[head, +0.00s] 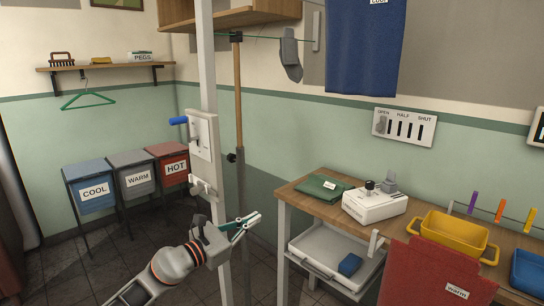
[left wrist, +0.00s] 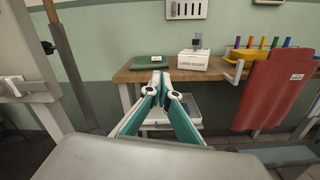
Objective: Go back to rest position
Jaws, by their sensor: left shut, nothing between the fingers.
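My left gripper (head: 252,219) reaches in from the bottom of the head view, in front of the pale post and left of the wooden table. Its teal fingers are closed together with nothing between them. In the left wrist view the fingertips (left wrist: 160,80) meet in front of the table's edge, apparently in free air. My right gripper is in neither view.
The wooden table (head: 293,197) carries a green folded cloth (head: 322,188), a white machine (head: 374,204) and a yellow tub (head: 454,239). A red cloth (head: 430,275) hangs at its front. A pale post (head: 222,150) stands beside my left arm. COOL, WARM and HOT bins (head: 138,179) stand left.

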